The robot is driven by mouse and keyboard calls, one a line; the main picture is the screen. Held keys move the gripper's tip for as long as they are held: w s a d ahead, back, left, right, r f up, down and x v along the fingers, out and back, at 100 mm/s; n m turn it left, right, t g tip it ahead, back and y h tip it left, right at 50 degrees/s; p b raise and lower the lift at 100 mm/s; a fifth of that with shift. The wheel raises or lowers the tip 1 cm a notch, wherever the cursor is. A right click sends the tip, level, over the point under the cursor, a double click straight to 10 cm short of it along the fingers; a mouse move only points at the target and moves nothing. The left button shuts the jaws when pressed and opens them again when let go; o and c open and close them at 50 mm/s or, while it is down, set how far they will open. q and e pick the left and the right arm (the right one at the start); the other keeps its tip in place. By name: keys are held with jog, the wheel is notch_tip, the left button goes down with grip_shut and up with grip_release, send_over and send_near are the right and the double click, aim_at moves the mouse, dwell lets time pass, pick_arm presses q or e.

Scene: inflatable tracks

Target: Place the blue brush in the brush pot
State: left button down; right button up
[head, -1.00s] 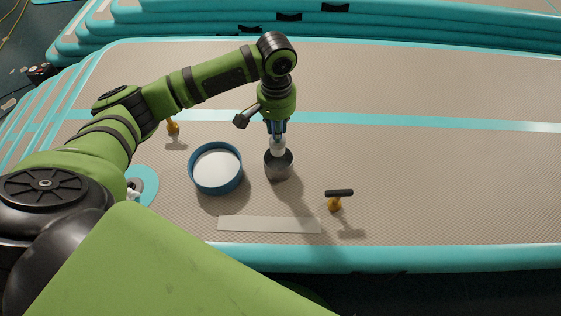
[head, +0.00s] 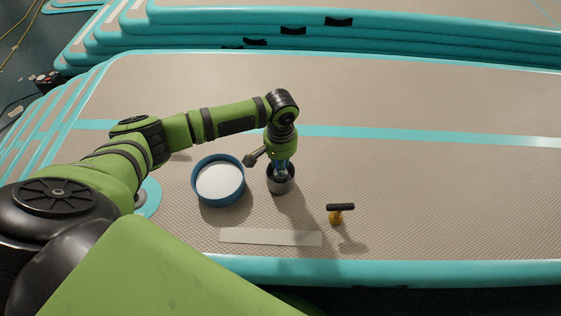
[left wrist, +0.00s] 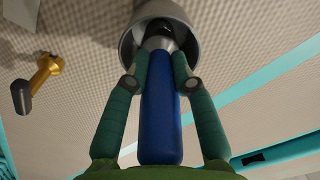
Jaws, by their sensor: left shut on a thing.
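The blue brush (left wrist: 161,115) is held in my left gripper (left wrist: 160,78), which is shut on its blue handle. In the left wrist view the brush's pale metal collar and dark end point into the mouth of the grey brush pot (left wrist: 128,45). In the head view the brush pot (head: 281,182) stands upright on the mat, and my left gripper (head: 281,162) is right over its rim. The brush is mostly hidden there by the gripper and the pot. I cannot tell whether the brush touches the pot. My right gripper is not in view.
A blue round tray (head: 208,203) with a white inside stands just left of the pot. A pale flat strip (head: 270,237) lies in front. The mat's right side is clear.

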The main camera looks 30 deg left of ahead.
pick_arm(q)
jog(key=shift+f, duration=0.15)
jog(key=c, duration=1)
grip_release()
jog(key=shift+c, duration=0.2)
jog(key=shift+f+b, duration=0.2)
jog(key=shift+b, duration=0.4)
jog(key=shift+w+r+b, duration=0.1)
jog(key=shift+r+b, duration=0.15)
jog(key=shift+b, duration=0.1)
jog(key=r, duration=0.7)
jog(key=shift+w+a, duration=0.3)
jog(key=shift+a, duration=0.05)
